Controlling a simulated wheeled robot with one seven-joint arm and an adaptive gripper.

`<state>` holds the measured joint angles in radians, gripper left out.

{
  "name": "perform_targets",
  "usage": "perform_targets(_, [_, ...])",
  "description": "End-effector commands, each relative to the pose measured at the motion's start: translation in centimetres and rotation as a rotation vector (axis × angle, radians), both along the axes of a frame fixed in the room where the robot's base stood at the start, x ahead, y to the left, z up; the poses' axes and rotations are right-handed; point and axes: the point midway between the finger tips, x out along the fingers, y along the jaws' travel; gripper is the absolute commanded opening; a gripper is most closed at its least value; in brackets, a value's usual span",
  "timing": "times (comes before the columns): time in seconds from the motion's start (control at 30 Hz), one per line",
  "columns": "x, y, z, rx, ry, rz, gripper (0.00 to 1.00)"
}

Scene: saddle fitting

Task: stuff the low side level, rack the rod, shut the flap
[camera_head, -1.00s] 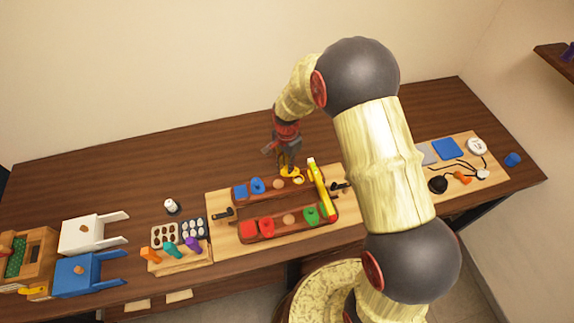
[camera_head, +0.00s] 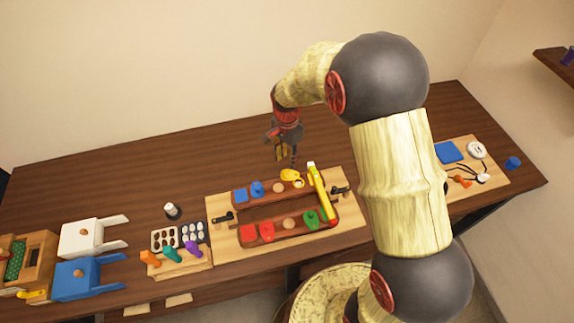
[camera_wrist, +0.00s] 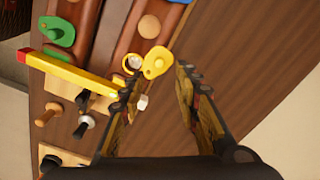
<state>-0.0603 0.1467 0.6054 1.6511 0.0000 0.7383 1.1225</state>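Two dark red panels lie side by side on a pale board, the far panel (camera_head: 272,193) and the near panel (camera_head: 283,228). A yellow flap (camera_head: 290,175) at the far panel's right end is swung aside from a round yellow-rimmed opening (camera_head: 299,183). The wrist view shows the flap (camera_wrist: 157,62) beside the opening (camera_wrist: 132,63). A yellow bar (camera_head: 320,192), perhaps the level, lies across both panels' right ends; its red tip (camera_wrist: 22,56) shows in the wrist view. My gripper (camera_head: 287,160) is above and behind the flap, fingers apart, empty. I cannot pick out the rod for sure.
Blue, red and green (camera_head: 312,216) flaps sit along the panels. Black handles (camera_head: 223,216) stand at both board ends. A rack (camera_head: 176,262) with orange, teal and purple pieces, a dimpled tray, bins and a white bottle (camera_head: 171,208) are left. The back of the table is clear.

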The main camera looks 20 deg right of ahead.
Motion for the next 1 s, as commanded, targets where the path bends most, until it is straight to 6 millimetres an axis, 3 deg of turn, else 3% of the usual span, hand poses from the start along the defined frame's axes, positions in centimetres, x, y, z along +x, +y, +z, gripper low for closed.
perform_targets(0.1, [0.0, 0.0, 2.2, 0.0, -0.002, 0.0, 0.32])
perform_targets(0.3, [0.0, 0.0, 4.4, 0.0, -0.001, 0.0, 0.32])
perform_targets(1.0, [0.0, 0.0, 4.9, 0.0, 0.0, 0.018, 0.32])
